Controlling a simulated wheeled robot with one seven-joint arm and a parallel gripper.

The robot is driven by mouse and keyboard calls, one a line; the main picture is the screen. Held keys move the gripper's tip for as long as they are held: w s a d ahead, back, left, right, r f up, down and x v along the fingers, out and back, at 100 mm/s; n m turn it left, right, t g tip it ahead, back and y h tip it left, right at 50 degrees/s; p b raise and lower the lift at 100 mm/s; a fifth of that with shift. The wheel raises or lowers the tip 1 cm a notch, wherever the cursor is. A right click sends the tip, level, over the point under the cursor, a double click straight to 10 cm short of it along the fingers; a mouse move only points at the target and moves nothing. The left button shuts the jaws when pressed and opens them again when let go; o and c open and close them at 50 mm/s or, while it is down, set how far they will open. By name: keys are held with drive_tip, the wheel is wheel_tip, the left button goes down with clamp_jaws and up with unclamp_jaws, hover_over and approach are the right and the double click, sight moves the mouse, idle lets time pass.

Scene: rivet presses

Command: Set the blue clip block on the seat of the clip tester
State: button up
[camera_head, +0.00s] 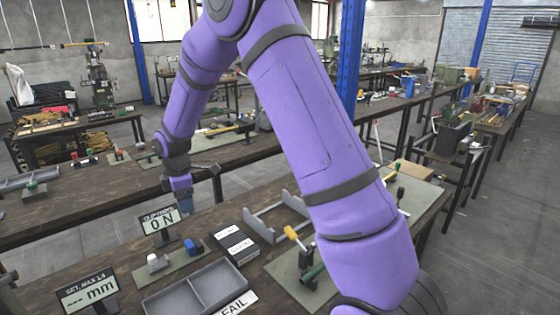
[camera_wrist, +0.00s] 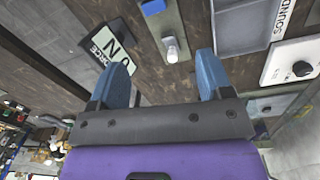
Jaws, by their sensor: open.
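The blue clip block (camera_head: 193,245) sits at the right end of a narrow grey-green plate (camera_head: 180,264) on the bench. It also shows at the top edge of the wrist view (camera_wrist: 153,6), partly cut off. A small white piece (camera_head: 153,260) stands on the same plate, to the left of the block; I cannot tell if it is the tester's seat. The clip force display (camera_head: 160,221) behind the plate reads 0 N. My gripper (camera_head: 184,204) is above the bench near this display. In the wrist view, its blue fingers (camera_wrist: 165,78) are apart and empty, with the white piece beyond them.
A grey two-compartment tray (camera_head: 198,287) lies in front of the plate, with a FAIL sign (camera_head: 236,303) beside it. A second display (camera_head: 87,293) stands at front left. A dark box with white labels (camera_head: 235,245) and a grey bracket (camera_head: 277,217) stand to the right.

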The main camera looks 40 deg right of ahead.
drive_tip(key=s+d+r+m+t, duration=0.3)
drive_tip(key=s+r+m, duration=0.5)
drive_tip(key=s+r, duration=1.05)
drive_tip(key=s+d+r+m, duration=0.1)
drive_tip(key=s+m, duration=0.3)
drive_tip(key=s, duration=0.5)
drive_tip(key=s+d+r+m+t, duration=0.1)
drive_tip(key=s+r+m, duration=0.2)
drive_tip(key=s, duration=0.7)
drive_tip(key=shift+d+r+m+t, duration=0.3)
drive_tip(key=shift+d+r+m, duration=0.1)
drive_tip(key=shift+r, duration=0.45)
